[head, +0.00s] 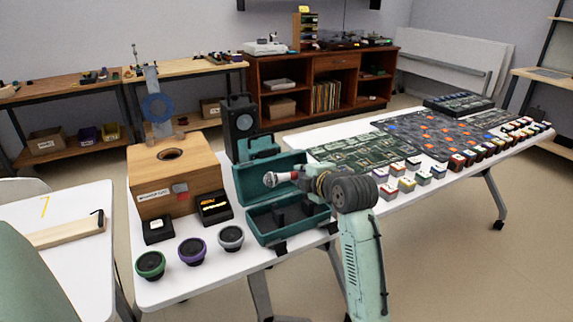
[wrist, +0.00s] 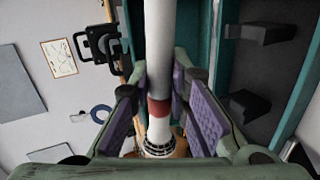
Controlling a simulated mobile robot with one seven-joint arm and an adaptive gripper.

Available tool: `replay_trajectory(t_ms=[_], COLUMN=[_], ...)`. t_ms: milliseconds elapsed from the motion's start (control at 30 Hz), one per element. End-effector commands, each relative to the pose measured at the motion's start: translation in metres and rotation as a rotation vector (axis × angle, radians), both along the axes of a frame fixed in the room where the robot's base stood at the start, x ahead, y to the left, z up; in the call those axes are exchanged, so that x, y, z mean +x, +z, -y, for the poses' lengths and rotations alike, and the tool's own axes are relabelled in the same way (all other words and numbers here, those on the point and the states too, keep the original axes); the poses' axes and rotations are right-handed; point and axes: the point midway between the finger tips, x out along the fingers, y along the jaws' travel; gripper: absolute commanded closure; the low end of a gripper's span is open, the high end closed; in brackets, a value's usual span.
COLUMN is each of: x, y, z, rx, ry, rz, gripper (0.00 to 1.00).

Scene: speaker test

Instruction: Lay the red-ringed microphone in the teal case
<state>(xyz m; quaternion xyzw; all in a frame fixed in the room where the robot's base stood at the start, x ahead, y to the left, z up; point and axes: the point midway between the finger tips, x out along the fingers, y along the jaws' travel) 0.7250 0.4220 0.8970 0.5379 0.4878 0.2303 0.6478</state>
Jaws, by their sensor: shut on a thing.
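The microphone (wrist: 160,45) has a white body, a red ring and a metal grille head. My gripper (wrist: 158,105) is shut on it near the ring, between purple pads. The wrist view shows the case's teal edge (wrist: 302,88) and dark interior blocks.
Left of the case stand a wooden box (head: 165,178) with a round hole and small dark boxes (head: 215,206). Several round speaker drivers (head: 191,251) line the front edge. A black speaker (head: 240,122) stands behind. Small coloured blocks (head: 407,184) and circuit boards (head: 362,148) fill the right.

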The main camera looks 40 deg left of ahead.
Motion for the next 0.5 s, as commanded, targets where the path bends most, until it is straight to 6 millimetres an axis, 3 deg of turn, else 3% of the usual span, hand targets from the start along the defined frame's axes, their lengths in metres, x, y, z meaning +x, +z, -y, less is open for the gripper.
replay_trajectory(t_ms=[100, 200, 500], x=[-0.019, -0.025, -0.025], y=[0.012, 0.013, 0.002], z=[-0.006, -0.008, -0.008], rx=[-0.017, -0.023, -0.023], ry=[0.075, 0.100, 0.102], rz=[0.039, 0.051, 0.051], gripper=[1.00, 1.00, 1.00])
